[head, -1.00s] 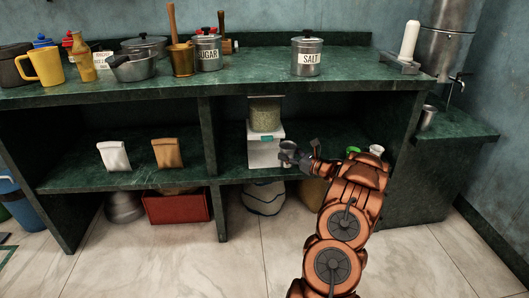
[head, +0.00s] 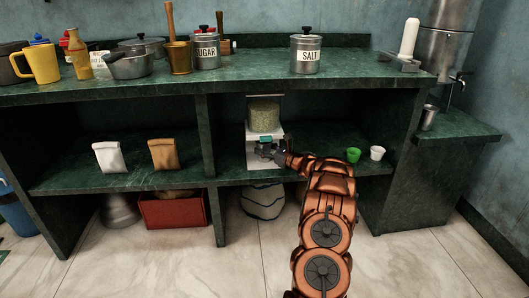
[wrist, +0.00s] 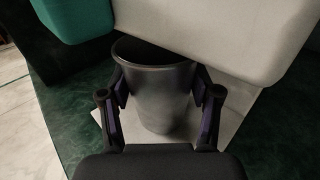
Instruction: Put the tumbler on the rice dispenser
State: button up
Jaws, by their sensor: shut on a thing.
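The rice dispenser (head: 265,110) stands on the middle shelf, with a clear grain-filled container on a white body and a teal part at its front. My gripper (head: 266,151) is in front of its lower part. In the wrist view my gripper (wrist: 160,98) is shut on the dark grey metal tumbler (wrist: 155,85), with one finger on each side. The tumbler looks upright, its rim partly under the dispenser's white overhang (wrist: 220,35). The white base plate (wrist: 228,105) shows around and below it. I cannot tell whether the tumbler touches the plate. My gripper hides the tumbler in the head view.
A green cup (head: 353,155) and a white cup (head: 377,153) stand right of my arm on the shelf. Two bags, one white (head: 108,157) and one brown (head: 164,155), stand at left. The counter (head: 260,65) above the shelf holds jars and pots. Another metal cup (head: 429,118) stands at right.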

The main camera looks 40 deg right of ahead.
jog(key=shift+r, duration=0.15)
jog(key=shift+f, duration=0.2)
jog(key=o, duration=1.2)
jog(key=shift+c, duration=0.2)
jog(key=shift+r, duration=0.2)
jog(key=s+p, duration=0.1)
jog(key=s, duration=0.2)
jog(key=s+d+p, duration=0.1)
jog(key=s, duration=0.3)
jog(key=s+p, duration=0.1)
jog(key=s, duration=0.2)
jog(key=shift+s+d, duration=0.2)
jog(key=shift+d, duration=0.1)
jog(key=shift+s, duration=0.75)
